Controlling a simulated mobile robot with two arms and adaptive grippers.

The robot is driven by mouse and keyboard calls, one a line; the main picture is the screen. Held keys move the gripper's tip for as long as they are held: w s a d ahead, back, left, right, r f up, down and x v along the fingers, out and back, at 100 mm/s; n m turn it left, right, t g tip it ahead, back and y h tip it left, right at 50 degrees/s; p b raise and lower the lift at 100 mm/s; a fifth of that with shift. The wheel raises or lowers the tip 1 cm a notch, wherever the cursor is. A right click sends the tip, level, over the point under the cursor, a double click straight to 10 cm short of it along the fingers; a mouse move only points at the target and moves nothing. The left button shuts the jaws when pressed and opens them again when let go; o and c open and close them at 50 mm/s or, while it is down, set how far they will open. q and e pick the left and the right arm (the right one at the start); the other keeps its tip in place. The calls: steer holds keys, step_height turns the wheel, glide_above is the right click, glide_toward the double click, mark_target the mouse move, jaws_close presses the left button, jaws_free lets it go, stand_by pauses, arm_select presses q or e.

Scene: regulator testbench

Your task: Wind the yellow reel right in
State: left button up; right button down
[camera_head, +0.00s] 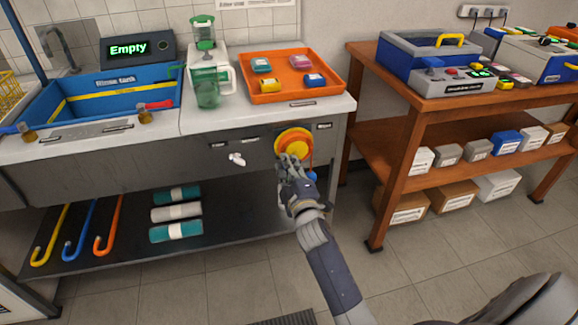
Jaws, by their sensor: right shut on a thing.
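The yellow reel (293,142) is mounted on the front face of the counter, near its right end. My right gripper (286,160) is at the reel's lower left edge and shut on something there. The fingers hide the part they hold, so I cannot tell exactly which part it is. My left gripper is not in view.
A white tap-like fitting (237,159) sticks out left of the reel. An orange tray (292,98) and a green-white blender (207,75) stand on the counter above. A wooden table (400,135) stands to the right.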

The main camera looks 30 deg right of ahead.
steer(key=shift+f, duration=0.1)
stand_by(0.4)
steer(key=c, duration=1.4)
jaws_free()
steer(key=shift+s, duration=0.1)
steer(key=v, duration=1.1)
steer(key=shift+s, duration=0.4)
steer(key=shift+w+a, duration=0.1)
